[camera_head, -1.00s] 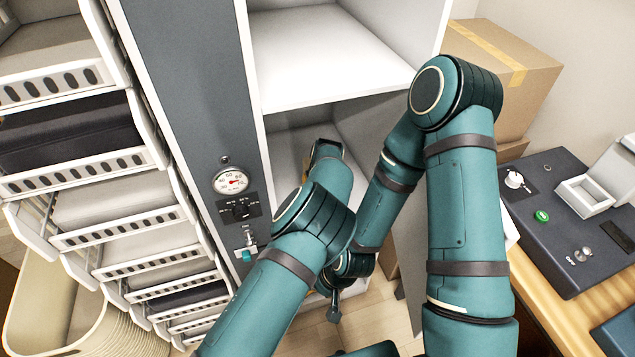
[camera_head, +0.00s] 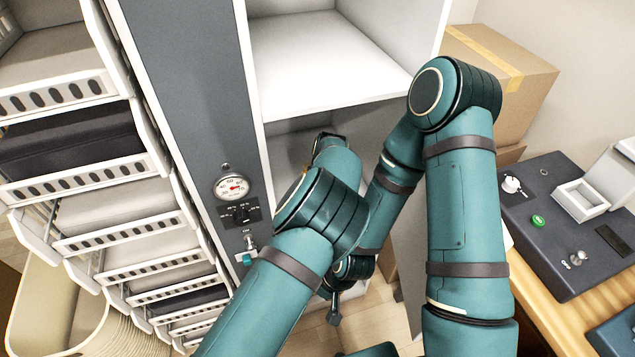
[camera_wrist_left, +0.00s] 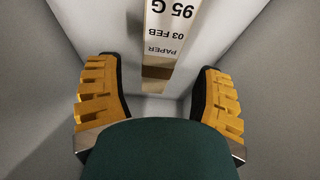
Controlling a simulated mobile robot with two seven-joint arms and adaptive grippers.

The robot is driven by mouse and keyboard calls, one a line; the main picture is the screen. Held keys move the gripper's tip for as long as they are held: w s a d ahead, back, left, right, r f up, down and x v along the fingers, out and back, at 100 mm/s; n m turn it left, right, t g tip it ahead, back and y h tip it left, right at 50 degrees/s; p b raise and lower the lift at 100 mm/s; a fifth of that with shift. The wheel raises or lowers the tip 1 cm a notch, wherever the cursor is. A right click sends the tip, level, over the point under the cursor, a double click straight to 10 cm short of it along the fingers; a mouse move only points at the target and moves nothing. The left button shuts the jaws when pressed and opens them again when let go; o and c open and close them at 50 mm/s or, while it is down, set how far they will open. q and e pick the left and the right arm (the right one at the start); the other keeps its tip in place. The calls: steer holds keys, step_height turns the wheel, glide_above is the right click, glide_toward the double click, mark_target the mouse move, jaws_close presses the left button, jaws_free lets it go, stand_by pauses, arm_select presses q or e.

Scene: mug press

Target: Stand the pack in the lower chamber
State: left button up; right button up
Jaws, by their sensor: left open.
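In the left wrist view, the pack (camera_wrist_left: 170,28) shows as a narrow pale label with "95 G", "03 FEB" and "PAPER" upside down, above a tan-brown lower part (camera_wrist_left: 157,72). It is inside a white-walled chamber. My left gripper (camera_wrist_left: 158,92) is open, its yellow-padded fingers on either side of the pack's line and apart from it. In the head view my left arm reaches into the lower chamber (camera_head: 290,150); its gripper is hidden there. My right arm's end (camera_head: 350,272) is low beside the cabinet, partly behind my left arm; its jaws are unclear.
The upper chamber (camera_head: 330,60) is empty. A grey panel with a gauge (camera_head: 233,187) and a small valve (camera_head: 248,250) stands left of it. Slotted racks (camera_head: 80,180) fill the left. A cardboard box (camera_head: 505,75) and a dark control unit (camera_head: 560,220) are at the right.

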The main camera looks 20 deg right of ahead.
arm_select(q)
steer(key=v, duration=0.6)
steer(key=shift+p, duration=0.4)
